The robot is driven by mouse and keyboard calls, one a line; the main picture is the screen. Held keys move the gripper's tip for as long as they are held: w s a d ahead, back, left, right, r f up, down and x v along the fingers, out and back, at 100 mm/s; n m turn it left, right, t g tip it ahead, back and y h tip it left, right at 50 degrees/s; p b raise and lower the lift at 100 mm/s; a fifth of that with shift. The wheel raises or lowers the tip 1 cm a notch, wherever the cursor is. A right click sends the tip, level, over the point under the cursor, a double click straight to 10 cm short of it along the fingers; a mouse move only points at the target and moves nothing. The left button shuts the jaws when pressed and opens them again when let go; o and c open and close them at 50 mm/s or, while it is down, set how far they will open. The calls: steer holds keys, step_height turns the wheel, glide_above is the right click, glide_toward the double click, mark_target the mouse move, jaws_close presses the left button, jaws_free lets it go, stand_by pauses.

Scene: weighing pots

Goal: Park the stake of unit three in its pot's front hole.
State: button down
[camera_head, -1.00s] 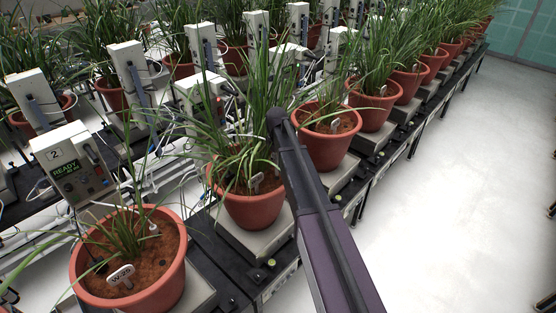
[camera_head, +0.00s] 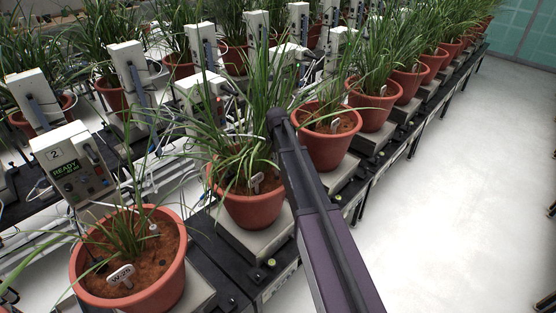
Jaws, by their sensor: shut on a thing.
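The middle pot (camera_head: 252,210), terracotta with long grassy leaves, stands on a pale scale plate just right of the unit marked 2. I take it to be unit three's pot, but no number on its unit is readable. My dark purple arm comes up from the bottom right and passes by the pot's right side. The arm's visible end is a dark joint among the leaves. My gripper is not visible. I cannot make out unit three's stake or the front hole; leaves and arm cover much of the pot.
The unit marked 2 (camera_head: 73,165) shows READY on its screen. Its pot (camera_head: 140,290) at front left carries a white tag. Another pot (camera_head: 326,145) stands close behind my arm. A row of pots recedes to upper right. The pale floor (camera_head: 470,200) at right is clear.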

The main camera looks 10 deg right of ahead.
mark_target(277, 175)
steer(key=shift+f+b, duration=2.75)
steer(key=shift+f, duration=0.05)
stand_by(1.3)
steer(key=shift+c, duration=2)
jaws_free()
steer(key=shift+r, duration=0.15)
steer(key=shift+r+p, duration=6.4)
steer(key=shift+p, duration=0.1)
